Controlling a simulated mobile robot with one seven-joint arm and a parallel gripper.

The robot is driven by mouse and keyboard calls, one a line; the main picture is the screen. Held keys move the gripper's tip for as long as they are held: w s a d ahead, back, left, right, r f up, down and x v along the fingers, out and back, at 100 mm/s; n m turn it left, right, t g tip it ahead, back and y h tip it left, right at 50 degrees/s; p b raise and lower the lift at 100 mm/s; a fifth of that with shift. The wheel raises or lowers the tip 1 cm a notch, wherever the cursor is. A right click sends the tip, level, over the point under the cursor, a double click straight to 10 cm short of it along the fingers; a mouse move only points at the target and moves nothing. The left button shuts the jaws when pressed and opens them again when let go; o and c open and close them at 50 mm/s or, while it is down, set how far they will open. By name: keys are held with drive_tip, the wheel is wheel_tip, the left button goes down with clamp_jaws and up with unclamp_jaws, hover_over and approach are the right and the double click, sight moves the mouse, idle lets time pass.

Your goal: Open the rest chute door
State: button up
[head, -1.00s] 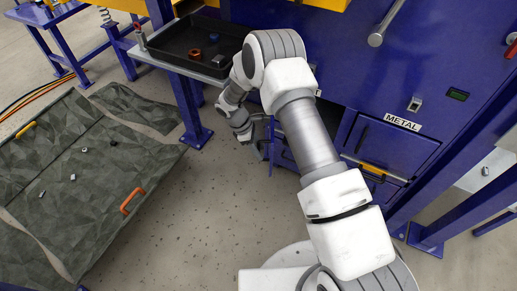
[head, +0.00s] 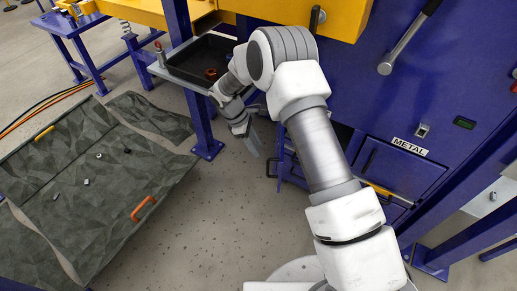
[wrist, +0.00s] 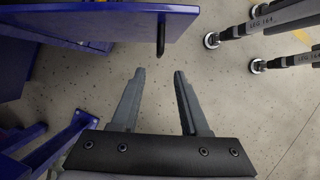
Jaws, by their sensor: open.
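The rest chute door appears to be the blue panel (wrist: 85,18) that juts out from the blue machine at the top left of the wrist view. A dark bar handle (wrist: 160,36) stands on its near face. In the head view the door (head: 284,165) is partly hidden behind my arm, standing out from the machine low down. My gripper (wrist: 159,76) is open and empty, its fingertips short of the handle and apart from it. In the head view my gripper (head: 252,140) hangs left of the door, below the tray.
The METAL door (head: 395,165) is closed, right of my arm. A black tray (head: 183,62) holding a reddish ring is above my gripper. A blue leg (head: 199,125) stands left of it. A grey mat (head: 90,205) with small pieces lies left. Tripod-like legs (wrist: 285,18) show right in the wrist view.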

drive_tip(key=shift+s+f, duration=0.1)
drive_tip(key=c, duration=0.3)
drive_tip(key=s+f+n+h, duration=0.1)
drive_tip(key=s+f+n, duration=0.1)
drive_tip(key=s+f+n+h, duration=0.2)
drive_tip(key=f+n, duration=0.1)
drive_tip(key=s+d+f+n+t+h, duration=0.1)
drive_tip(key=s+f+n, duration=0.1)
drive_tip(key=n, duration=0.1)
drive_tip(key=shift+s+f+h, duration=0.15)
drive_tip(key=shift+s+h, duration=0.25)
clamp_jaws()
drive_tip(key=s+a+f+n+t+h, duration=0.1)
drive_tip(key=s+f+n+t, duration=0.1)
drive_tip(key=n+t, duration=0.7)
drive_tip(key=s+f+n+t, duration=0.2)
drive_tip(key=n+t, duration=0.3)
drive_tip(key=n, duration=0.8)
drive_tip(key=b+x, duration=0.1)
drive_tip(key=x, duration=0.8)
drive_tip(key=shift+w, duration=0.25)
